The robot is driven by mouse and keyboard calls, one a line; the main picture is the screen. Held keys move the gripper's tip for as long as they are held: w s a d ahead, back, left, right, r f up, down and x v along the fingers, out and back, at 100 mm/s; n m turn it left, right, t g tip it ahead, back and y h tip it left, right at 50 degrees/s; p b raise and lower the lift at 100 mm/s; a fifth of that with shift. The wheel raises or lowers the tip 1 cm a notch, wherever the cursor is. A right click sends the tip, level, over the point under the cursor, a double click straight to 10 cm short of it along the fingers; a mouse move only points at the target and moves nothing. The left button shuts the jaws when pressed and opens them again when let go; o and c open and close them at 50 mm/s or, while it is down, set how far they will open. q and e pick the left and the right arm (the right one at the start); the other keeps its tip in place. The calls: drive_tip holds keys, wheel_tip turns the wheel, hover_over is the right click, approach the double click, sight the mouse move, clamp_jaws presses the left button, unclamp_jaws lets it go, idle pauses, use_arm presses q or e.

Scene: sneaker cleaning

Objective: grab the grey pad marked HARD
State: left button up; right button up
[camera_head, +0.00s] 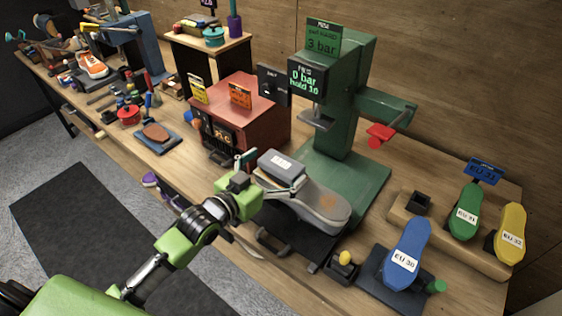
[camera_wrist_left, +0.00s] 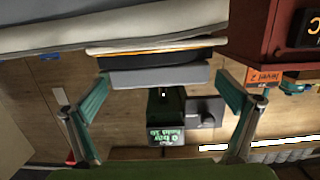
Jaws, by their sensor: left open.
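A grey pad (camera_head: 283,165) with a white label lies on top of a long grey sole-shaped piece (camera_head: 323,203) in front of the green press. The label's word is too small to read. In the left wrist view, which is upside down, the pad's grey side (camera_wrist_left: 158,76) shows above a black and orange layer. My left gripper (camera_head: 272,172) is open at the pad's near left end. Its two teal fingers (camera_wrist_left: 163,90) stand apart, one toward each side of the pad, and none is seen closed on it. My right gripper is not in view.
The green press (camera_head: 343,120) stands behind, with a red-handled lever (camera_head: 381,134). A red box (camera_head: 240,108) stands left of the pad. Blue (camera_head: 407,250), green (camera_head: 467,212) and yellow (camera_head: 511,232) size soles stand at the right. A small yellow knob (camera_head: 345,257) sits in front.

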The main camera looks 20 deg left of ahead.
use_arm(q)
drive_tip(key=shift+x, duration=1.05)
drive_tip(key=shift+s, duration=0.1)
drive_tip(key=c, duration=1.4)
drive_tip(key=shift+r, duration=0.1)
